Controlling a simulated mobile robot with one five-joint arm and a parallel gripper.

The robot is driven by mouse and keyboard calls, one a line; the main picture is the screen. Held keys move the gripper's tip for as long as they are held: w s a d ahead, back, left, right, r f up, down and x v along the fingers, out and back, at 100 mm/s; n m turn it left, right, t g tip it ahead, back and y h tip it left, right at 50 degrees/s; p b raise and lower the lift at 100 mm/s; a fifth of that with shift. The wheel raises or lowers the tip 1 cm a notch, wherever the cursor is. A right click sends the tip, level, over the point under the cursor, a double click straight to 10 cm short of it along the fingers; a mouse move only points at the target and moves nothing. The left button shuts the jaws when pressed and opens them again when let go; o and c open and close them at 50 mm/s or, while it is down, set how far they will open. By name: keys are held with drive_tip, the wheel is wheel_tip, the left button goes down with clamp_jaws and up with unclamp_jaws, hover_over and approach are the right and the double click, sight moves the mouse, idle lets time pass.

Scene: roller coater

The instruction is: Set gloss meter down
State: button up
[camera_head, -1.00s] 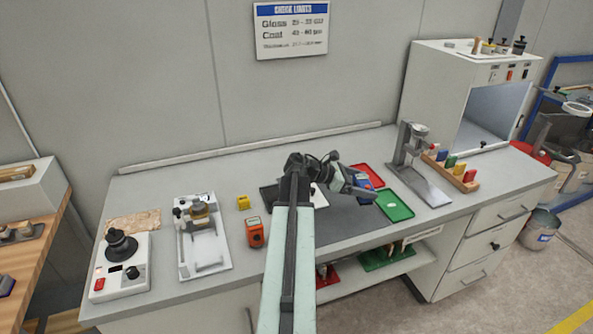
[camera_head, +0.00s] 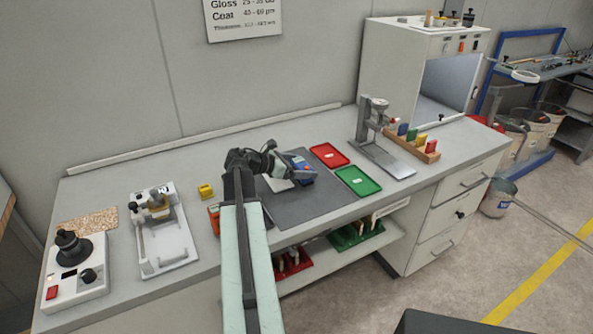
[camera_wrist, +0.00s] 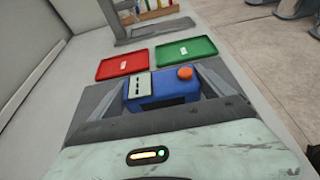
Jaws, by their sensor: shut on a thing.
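The gloss meter, a blue box with a pale display panel and an orange-red button, shows in the wrist view (camera_wrist: 165,87) between the two fingers of my gripper (camera_wrist: 163,92). In the head view the blue gloss meter (camera_head: 300,168) is at the end of my gripper (camera_head: 298,172), over the dark grey mat (camera_head: 318,205). My gripper is shut on it. I cannot tell whether its underside touches the mat. A pale flat piece (camera_head: 277,184) lies on the mat, partly hidden by my arm.
A red tray (camera_head: 329,155) and a green tray (camera_head: 358,181) lie beyond the gloss meter. A metal stand (camera_head: 378,145) and a wooden rack of coloured pieces (camera_head: 415,145) are to the right. An orange device (camera_head: 214,217) and a yellow block (camera_head: 205,191) are left of my arm.

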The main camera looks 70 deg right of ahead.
sight(302, 159)
drive_tip(key=d, duration=0.2)
drive_tip(key=w+d, duration=0.1)
drive_tip(key=d, duration=0.1)
drive_tip(key=shift+d+f, duration=0.15)
drive_tip(key=shift+f, duration=0.05)
drive_tip(key=f+b, duration=0.4)
drive_tip(key=shift+d, duration=0.2)
drive_tip(key=shift+w+r, duration=0.15)
drive_tip(key=shift+r, duration=0.05)
drive_tip(key=shift+f, duration=0.2)
drive_tip(key=o, duration=1.5)
drive_tip(key=shift+r, duration=0.15)
